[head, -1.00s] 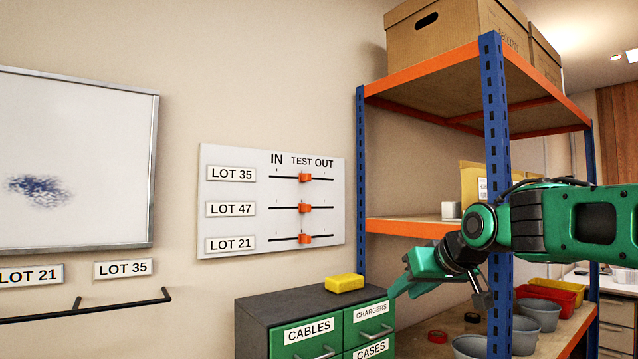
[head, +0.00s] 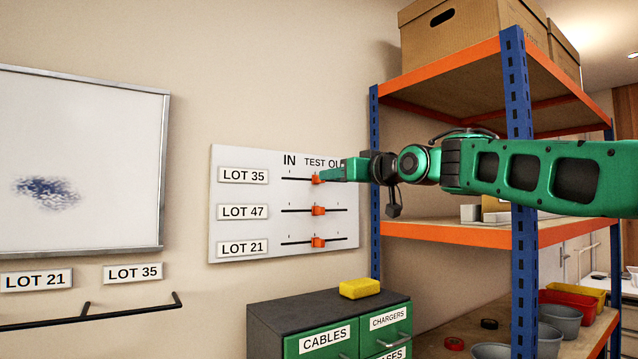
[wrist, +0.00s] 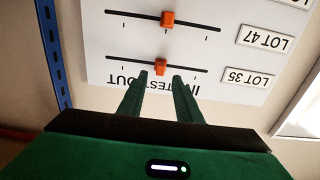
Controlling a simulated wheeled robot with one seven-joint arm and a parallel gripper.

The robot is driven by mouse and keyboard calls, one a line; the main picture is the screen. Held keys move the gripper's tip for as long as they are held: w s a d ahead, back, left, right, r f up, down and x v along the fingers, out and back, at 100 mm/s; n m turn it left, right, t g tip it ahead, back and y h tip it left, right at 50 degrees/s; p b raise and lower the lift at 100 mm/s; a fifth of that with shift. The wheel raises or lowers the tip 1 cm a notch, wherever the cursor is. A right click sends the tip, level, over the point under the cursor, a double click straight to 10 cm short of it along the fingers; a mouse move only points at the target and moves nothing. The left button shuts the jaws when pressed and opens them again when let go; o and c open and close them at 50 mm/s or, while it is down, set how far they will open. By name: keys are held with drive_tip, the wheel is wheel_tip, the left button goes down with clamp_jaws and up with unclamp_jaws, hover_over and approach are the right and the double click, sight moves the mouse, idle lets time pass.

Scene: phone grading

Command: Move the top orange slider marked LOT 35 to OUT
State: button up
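The orange slider marked LOT 35 (head: 316,179) is on the top track of a white wall board (head: 230,230), near the TEST mark. My gripper (head: 324,175) is at its right side in the head view, partly covering that track and the word OUT. In the wrist view, which is upside down, the slider (wrist: 160,67) lies just beyond the gap between my fingertips (wrist: 159,75). The fingers are apart with nothing between them. I cannot tell whether they touch the slider.
Below are the LOT 47 slider (head: 318,211) and LOT 21 slider (head: 318,242), both near mid-track. A blue-and-orange shelf (head: 520,130) stands right of the board. A yellow sponge (head: 361,288) lies on the drawer cabinet (head: 290,309) below.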

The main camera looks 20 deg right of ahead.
drive_tip(key=shift+x, duration=2)
clamp_jaws()
